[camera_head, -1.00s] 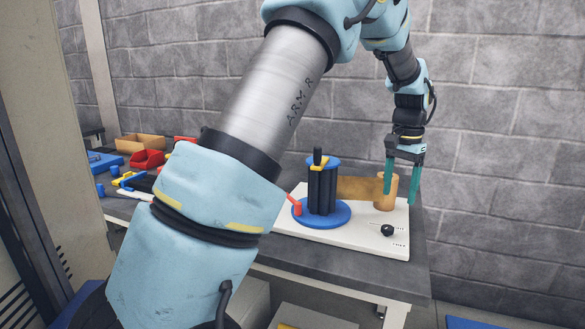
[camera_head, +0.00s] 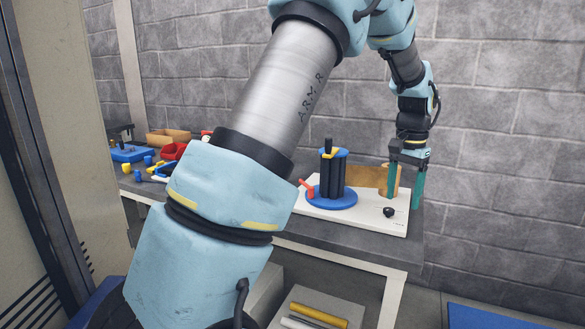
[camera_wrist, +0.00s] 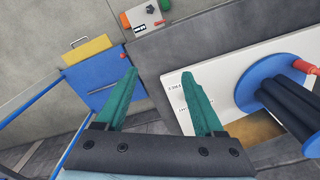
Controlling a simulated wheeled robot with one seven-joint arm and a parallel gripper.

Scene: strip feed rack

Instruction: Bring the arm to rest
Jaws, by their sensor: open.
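My gripper (camera_head: 407,182) hangs at the right end of the strip feed rack, its green fingers pointing down. It is open and holds nothing. In the wrist view my gripper (camera_wrist: 166,95) has its two fingers well apart, with grey table and the white board's edge between them. The rack's white board (camera_head: 350,219) carries a blue reel (camera_head: 332,198) with black posts, a tan strip (camera_head: 365,177), a tan roller (camera_head: 384,190) and a black knob (camera_head: 389,212). The fingers appear in front of the roller; contact cannot be told.
The grey table (camera_head: 370,246) ends just right of the board. Red and tan bins (camera_head: 168,136) and small blue and yellow parts stand at the left. A lower shelf holds a box with yellow and white rods (camera_head: 318,314). A brick wall stands behind.

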